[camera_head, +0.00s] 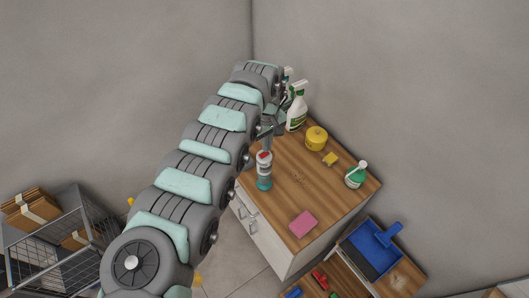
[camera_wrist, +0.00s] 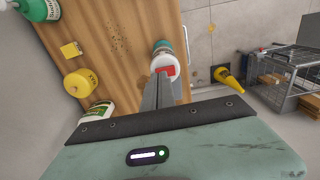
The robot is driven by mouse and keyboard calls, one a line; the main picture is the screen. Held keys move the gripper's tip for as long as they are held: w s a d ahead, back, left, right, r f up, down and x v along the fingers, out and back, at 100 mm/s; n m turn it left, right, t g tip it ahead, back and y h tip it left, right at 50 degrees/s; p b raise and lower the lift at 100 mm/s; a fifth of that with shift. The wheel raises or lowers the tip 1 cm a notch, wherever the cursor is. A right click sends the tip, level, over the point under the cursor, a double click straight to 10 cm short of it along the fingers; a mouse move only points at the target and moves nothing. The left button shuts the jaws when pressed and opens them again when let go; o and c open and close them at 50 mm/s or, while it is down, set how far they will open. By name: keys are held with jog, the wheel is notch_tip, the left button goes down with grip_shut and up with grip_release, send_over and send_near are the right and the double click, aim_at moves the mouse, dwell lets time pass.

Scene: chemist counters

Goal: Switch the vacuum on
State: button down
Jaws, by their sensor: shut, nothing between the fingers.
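An upright teal and white object with a red patch on top (camera_head: 264,172) stands near the left edge of the wooden-topped cabinet (camera_head: 280,185). It also shows in the wrist view (camera_wrist: 164,48), right by my fingertips. It may be the vacuum, but I cannot tell for sure. My gripper (camera_head: 267,145) is above it, fingers pointing down and pressed together with nothing between them. In the wrist view the fingertips (camera_wrist: 162,76) overlap its red patch (camera_wrist: 165,70); I cannot tell whether they touch it. My arm hides part of the cabinet's back left.
A blue dustpan (camera_head: 372,250) lies to the right. A wire rack (camera_head: 62,258) stands at left.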

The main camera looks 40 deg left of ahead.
jog(key=shift+f, duration=0.95)
dwell(0.6)
notch_tip(320, 180, up, 4)
jog(key=p, duration=0.3)
jog(key=shift+r+p, duration=0.15)
jog(key=shift+p, duration=0.15)
jog(key=shift+r+p, duration=1.15)
jog(key=shift+r, duration=0.3)
jog(key=shift+f, duration=0.1)
